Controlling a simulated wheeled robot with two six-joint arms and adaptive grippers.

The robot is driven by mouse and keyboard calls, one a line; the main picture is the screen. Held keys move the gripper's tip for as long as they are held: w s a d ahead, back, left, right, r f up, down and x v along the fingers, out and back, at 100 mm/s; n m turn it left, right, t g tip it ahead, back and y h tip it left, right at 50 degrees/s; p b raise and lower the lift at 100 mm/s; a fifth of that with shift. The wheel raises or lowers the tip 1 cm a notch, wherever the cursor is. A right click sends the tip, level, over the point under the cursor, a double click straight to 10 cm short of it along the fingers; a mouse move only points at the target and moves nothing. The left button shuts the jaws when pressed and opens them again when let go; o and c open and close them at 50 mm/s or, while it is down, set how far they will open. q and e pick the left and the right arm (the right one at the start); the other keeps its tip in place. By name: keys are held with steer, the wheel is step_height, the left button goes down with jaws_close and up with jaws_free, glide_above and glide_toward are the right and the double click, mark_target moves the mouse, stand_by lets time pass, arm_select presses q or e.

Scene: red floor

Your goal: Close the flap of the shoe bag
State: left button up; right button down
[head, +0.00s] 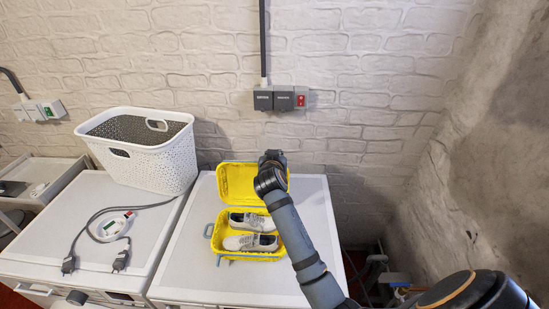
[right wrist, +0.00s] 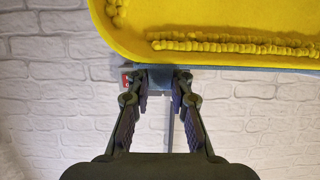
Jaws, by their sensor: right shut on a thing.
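The yellow shoe bag (head: 280,252) lies open on the white machine top in the head view, with two grey shoes (head: 250,242) inside. Its yellow flap (head: 236,182) stands up at the back, near the wall. My right gripper (head: 271,158) is at the flap's top edge, and its fingertips are hard to see there. In the right wrist view the yellow flap (right wrist: 220,25) fills the top, and my right gripper (right wrist: 160,82) is shut on a grey-blue part of its rim. My left gripper is in neither view.
A white laundry basket (head: 150,160) stands left of the bag. Cables with plugs (head: 112,228) lie on the left machine top. Sockets (head: 281,98) are on the brick wall behind. The white top (head: 185,265) around the bag is clear. A gap with pipes lies to the right.

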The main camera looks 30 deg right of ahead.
steer(key=shift+s+a+r+t+h+b, duration=0.2)
steer(key=shift+s+a+t+b, duration=0.25)
steer(key=shift+s+b, duration=0.3)
steer(key=shift+s+a+r+t+h+b, duration=0.1)
steer(key=shift+s+a+t+h+b, duration=0.25)
steer(key=shift+s+b, duration=0.35)
steer(key=c, duration=1.2)
jaws_free()
steer(key=shift+o, duration=0.2)
step_height(320, 180, up, 10)
